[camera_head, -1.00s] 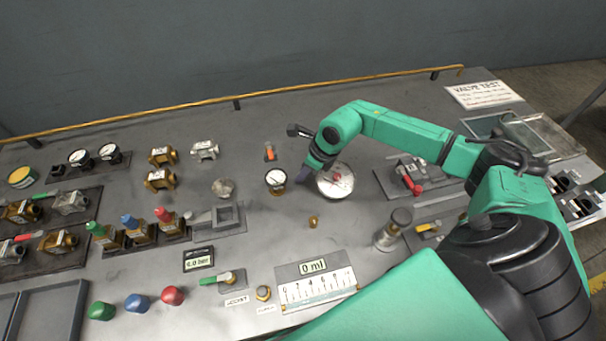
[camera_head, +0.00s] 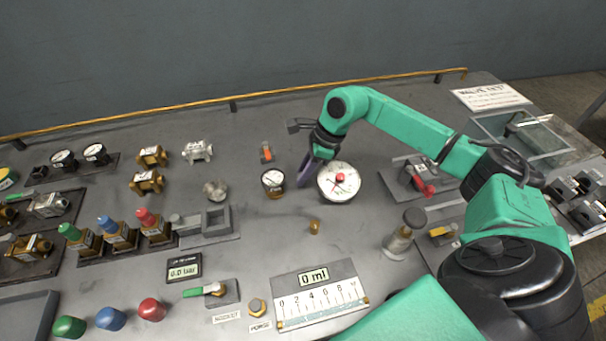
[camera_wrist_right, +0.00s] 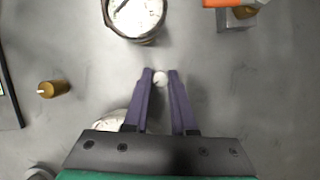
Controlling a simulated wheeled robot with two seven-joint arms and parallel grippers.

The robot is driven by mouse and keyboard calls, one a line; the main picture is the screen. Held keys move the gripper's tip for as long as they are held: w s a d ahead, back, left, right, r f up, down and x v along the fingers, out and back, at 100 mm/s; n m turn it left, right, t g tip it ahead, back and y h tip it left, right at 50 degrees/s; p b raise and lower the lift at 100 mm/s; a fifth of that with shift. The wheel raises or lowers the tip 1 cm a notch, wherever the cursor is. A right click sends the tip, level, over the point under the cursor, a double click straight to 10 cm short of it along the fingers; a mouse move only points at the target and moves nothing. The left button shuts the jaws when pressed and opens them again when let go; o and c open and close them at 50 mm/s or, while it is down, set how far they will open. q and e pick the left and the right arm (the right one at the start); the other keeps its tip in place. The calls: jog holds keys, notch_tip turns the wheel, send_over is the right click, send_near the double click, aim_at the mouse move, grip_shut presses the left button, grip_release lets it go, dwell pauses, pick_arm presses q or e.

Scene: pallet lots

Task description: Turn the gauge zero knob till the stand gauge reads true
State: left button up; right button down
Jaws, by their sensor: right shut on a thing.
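My right gripper (camera_wrist_right: 160,80) is shut on a small whitish knob (camera_wrist_right: 160,77), seen between the purple fingertips in the wrist view. In the head view the gripper (camera_head: 304,184) points down at the bench between two dials and hides the knob. A small dark-rimmed gauge (camera_head: 273,181) stands left of it; its white face also shows at the top of the wrist view (camera_wrist_right: 135,16). A larger white dial (camera_head: 328,190) with a red centre stands right of it. The frames do not settle which is the stand gauge, and the needle readings are too small to read. My left gripper is out of view.
An orange-topped part (camera_head: 266,153) stands behind the small gauge. A brass peg (camera_head: 314,227) stands in front of the gripper. A bar display (camera_head: 184,268), a scale block reading 0 ml (camera_head: 318,299) and several coloured caps lie nearer. Valves crowd the left.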

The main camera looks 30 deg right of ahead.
jog(key=shift+w+r, duration=0.1)
jog(key=shift+r, duration=0.05)
jog(key=c, duration=0.7)
grip_release()
jog(key=b+v, duration=0.1)
jog(key=v, duration=1.3)
jog(key=shift+d+r+b, duration=0.1)
jog(key=shift+r+b, duration=0.15)
jog(key=shift+b, duration=0.1)
